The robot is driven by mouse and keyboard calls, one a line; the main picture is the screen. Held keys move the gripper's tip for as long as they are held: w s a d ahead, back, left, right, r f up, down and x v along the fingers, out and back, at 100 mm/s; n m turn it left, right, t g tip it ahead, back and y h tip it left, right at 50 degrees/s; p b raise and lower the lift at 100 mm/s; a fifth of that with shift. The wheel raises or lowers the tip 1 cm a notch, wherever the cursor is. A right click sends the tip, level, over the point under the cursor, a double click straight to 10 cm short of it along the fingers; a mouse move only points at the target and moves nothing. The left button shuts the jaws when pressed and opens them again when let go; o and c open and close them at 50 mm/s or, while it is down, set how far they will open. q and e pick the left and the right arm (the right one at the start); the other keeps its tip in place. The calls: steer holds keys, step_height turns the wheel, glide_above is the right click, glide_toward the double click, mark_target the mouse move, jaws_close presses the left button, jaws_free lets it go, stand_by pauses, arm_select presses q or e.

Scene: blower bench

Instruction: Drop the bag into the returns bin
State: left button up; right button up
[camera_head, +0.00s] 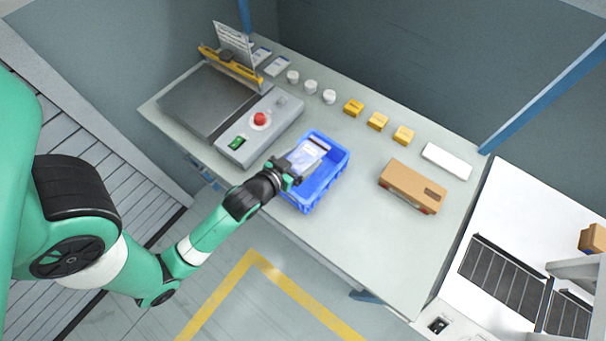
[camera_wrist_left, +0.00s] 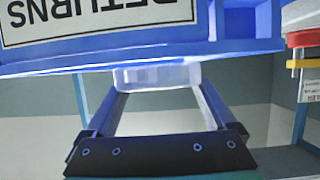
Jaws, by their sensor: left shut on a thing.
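The blue returns bin (camera_head: 333,180) stands on the bench near its front edge. Its front wall, with an upside-down RETURNS label (camera_wrist_left: 110,16), fills the top of the left wrist view. The clear bag (camera_head: 308,156), with pale contents, shows over the bin's inside in the head view. My left gripper (camera_head: 290,175) is at the bin's near left side, shut on the bag. In the left wrist view a translucent end of the bag (camera_wrist_left: 157,76) sits between the fingertips of this gripper (camera_wrist_left: 160,88). How high the bag is above the bin floor cannot be told. My right gripper is not in view.
A grey machine with a red button (camera_head: 260,119) stands left of the bin. A brown box (camera_head: 412,187) and white block (camera_head: 447,161) lie to the right. Several yellow boxes (camera_head: 377,121) and white jars (camera_head: 311,87) line the back. The front right bench is clear.

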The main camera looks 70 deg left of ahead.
arm_select(q)
steer(key=o, duration=1.1)
steer(key=shift+o, duration=0.2)
steer(key=p+v, duration=0.1)
steer(key=v, duration=1)
steer(key=shift+s+r, duration=0.2)
